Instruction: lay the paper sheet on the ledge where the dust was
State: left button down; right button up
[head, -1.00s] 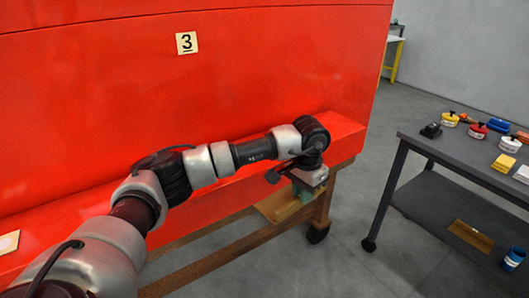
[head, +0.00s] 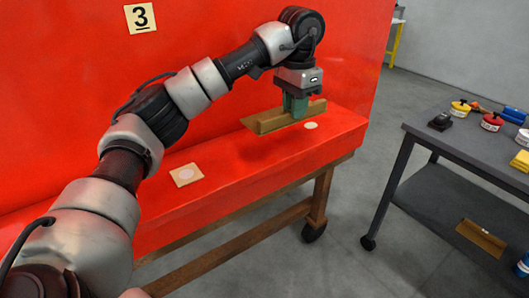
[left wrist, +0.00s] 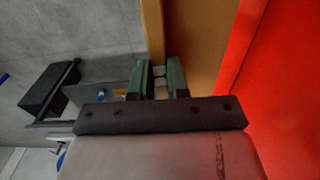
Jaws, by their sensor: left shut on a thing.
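My left gripper (head: 297,110) has green fingers shut on the upright strip of a tan-brown sheet (head: 262,120), which I take to be the paper sheet. The sheet is held about level over the red ledge (head: 240,163), near its right part. I cannot tell whether it touches the ledge. A small pale round patch (head: 311,125) lies on the ledge just in front of the sheet. In the left wrist view the green fingers (left wrist: 161,76) grip the strip, and the sheet (left wrist: 197,45) extends towards the red surface. My right gripper is not in view.
A tan square with a pale disc (head: 187,174) lies on the ledge, left of the sheet. A red wall with a "3" card (head: 141,18) rises behind. A grey cart (head: 455,150) with several tins stands at right; a similar tan piece (head: 481,238) lies on its lower shelf.

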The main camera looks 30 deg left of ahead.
aim_at(265, 133)
pick_arm(q)
jog(key=s+a+f, duration=0.2)
jog(key=s, duration=0.1)
jog(key=shift+s+a+f, duration=0.1)
jog(key=shift+s+f, duration=0.05)
jog(key=s+f, duration=0.1)
jog(key=s+a+f, duration=0.1)
jog(key=s, duration=0.1)
jog(key=shift+p, duration=0.35)
jog(key=shift+s+a+f, duration=0.1)
jog(key=shift+s+f, duration=0.05)
jog(key=shift+f, duration=0.05)
notch_tip(265, 133, down, 3)
jog(key=shift+f+p, duration=0.2)
jog(key=shift+p, duration=0.2)
jog(key=shift+f, duration=0.25)
jog(key=c, duration=1.5)
grip_release()
jog(key=shift+f, duration=0.1)
jog(key=shift+c, duration=0.2)
jog(key=o, duration=0.4)
jog(key=shift+o, duration=0.2)
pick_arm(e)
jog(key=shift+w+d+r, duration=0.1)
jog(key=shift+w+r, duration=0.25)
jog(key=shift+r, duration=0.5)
